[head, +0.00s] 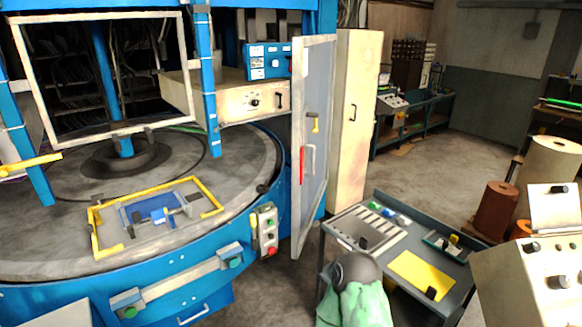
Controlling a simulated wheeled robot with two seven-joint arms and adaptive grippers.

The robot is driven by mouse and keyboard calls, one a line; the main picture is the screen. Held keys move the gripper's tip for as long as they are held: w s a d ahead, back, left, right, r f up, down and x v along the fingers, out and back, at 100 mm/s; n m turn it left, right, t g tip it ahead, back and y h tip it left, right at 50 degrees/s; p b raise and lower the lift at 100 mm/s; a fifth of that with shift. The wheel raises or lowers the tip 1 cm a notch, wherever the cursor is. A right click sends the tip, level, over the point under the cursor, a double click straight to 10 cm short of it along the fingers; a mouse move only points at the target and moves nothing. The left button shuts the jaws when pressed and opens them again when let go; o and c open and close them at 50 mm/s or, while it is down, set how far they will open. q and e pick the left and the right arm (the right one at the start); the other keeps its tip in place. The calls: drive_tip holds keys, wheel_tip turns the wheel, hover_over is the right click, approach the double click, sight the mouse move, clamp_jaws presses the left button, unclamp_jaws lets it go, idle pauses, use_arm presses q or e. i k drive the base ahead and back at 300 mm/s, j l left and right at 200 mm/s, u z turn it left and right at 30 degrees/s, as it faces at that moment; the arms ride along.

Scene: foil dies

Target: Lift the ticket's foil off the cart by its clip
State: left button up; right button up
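A dark cart (462,290) stands at the lower right. On its top lies a flat yellow sheet (415,270), foil-like, with a small black clip (431,292) at its near edge. A grey slotted plate (368,226) lies at the cart's left side, with a small black piece (363,242) on its near part; I cannot tell whether that is a clip. I cannot make out a ticket. Neither of my grippers shows in the head view.
A small tray (446,248) holds little items at the cart's back right. A beige control box (530,280) is right.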

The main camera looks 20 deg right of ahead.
sight(435, 285)
drive_tip(key=i+l+z, duration=0.2)
drive_tip(key=i+z, duration=0.25)
drive_tip(key=i+l+z, duration=0.1)
drive_tip(key=i+z, duration=0.75)
drive_tip(key=i+j+z, duration=0.3)
drive_tip(key=z, duration=0.15)
drive_tip(key=i+z, duration=0.1)
drive_tip(key=z, duration=0.3)
drive_tip(key=i+z, duration=0.1)
drive_tip(key=z, duration=0.25)
drive_tip(key=j+z, duration=0.1)
drive_tip(key=z, duration=0.3)
drive_tip(key=i+j+z, duration=0.1)
drive_tip(key=z, duration=0.25)
